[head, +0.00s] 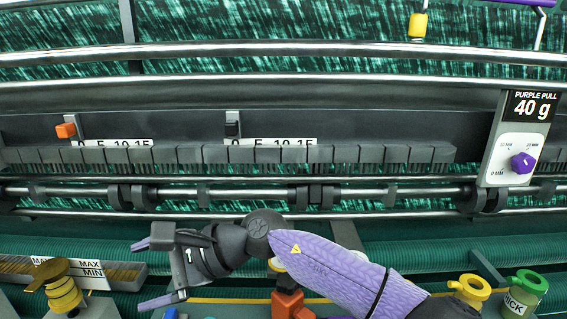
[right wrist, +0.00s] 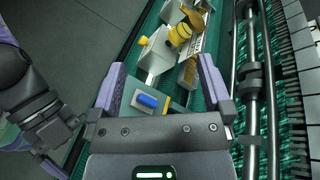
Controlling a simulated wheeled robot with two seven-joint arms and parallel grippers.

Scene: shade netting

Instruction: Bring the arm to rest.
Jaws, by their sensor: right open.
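My right arm comes into the head view from the lower right, with a purple sleeve. Its gripper (head: 150,272) points left in front of the machine, its two purple fingers wide apart with nothing between them. In the right wrist view the open right gripper (right wrist: 158,82) shows both fingers. A blue piece (right wrist: 148,100) on a grey block and a yellow knob (right wrist: 180,34) show beyond and between them. Dark links with purple parts, apparently my left arm (right wrist: 62,135), show at the left of that view; its jaws cannot be made out.
A grey bar of needles (head: 230,154) and steel rails run across the machine with green netting. An orange slider (head: 66,130) and a purple dial (head: 522,163) sit on it. A brass-topped yellow part (head: 62,290) stands left of the gripper; yellow and green (head: 528,283) capped pots stand right.

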